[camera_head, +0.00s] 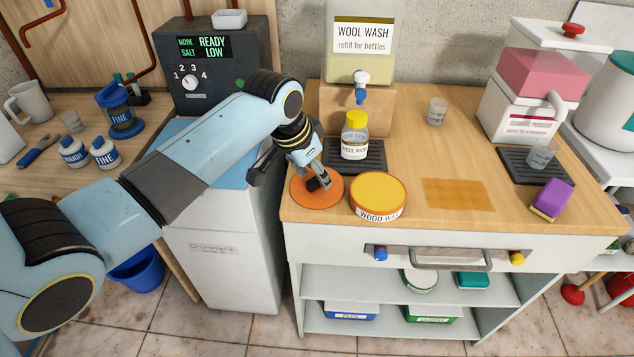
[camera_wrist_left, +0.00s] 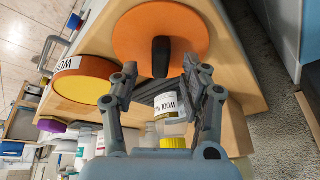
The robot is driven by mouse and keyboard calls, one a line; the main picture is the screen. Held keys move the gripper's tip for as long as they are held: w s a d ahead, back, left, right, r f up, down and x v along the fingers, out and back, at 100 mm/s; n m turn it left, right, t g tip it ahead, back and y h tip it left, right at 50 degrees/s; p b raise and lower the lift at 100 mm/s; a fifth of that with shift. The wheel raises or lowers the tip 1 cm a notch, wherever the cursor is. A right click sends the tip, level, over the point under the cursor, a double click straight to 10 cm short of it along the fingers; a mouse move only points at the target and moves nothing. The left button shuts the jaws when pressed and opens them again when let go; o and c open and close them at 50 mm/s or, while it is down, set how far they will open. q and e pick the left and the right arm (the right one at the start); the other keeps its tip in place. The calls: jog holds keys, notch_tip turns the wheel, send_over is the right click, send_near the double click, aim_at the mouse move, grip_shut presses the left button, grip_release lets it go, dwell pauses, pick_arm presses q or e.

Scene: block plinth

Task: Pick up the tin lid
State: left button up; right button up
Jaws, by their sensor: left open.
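The tin lid is an orange disc (camera_head: 303,200) with a dark knob, lying flat near the front left corner of the wooden top. It fills the upper middle of the left wrist view (camera_wrist_left: 133,38), its black knob (camera_wrist_left: 161,57) standing up. My left gripper (camera_head: 317,180) is over the lid, and in the wrist view its open fingers (camera_wrist_left: 160,76) point at the knob, one to each side. Whether they touch it I cannot tell. The wood wax tin (camera_head: 378,208), orange with a yellow top, stands just right of the lid. My right gripper is not in view.
A yellow-capped wool wash bottle (camera_head: 355,138) stands on a black mat close behind the lid. A large wool wash container (camera_head: 361,50) stands behind it on a wooden block. A purple and yellow block (camera_head: 553,198) lies at the right. The front middle holds only a flat amber patch (camera_head: 457,194).

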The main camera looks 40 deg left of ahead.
pick_arm(q)
jog(key=shift+x, duration=0.9)
grip_shut()
jog(key=shift+r, duration=0.15)
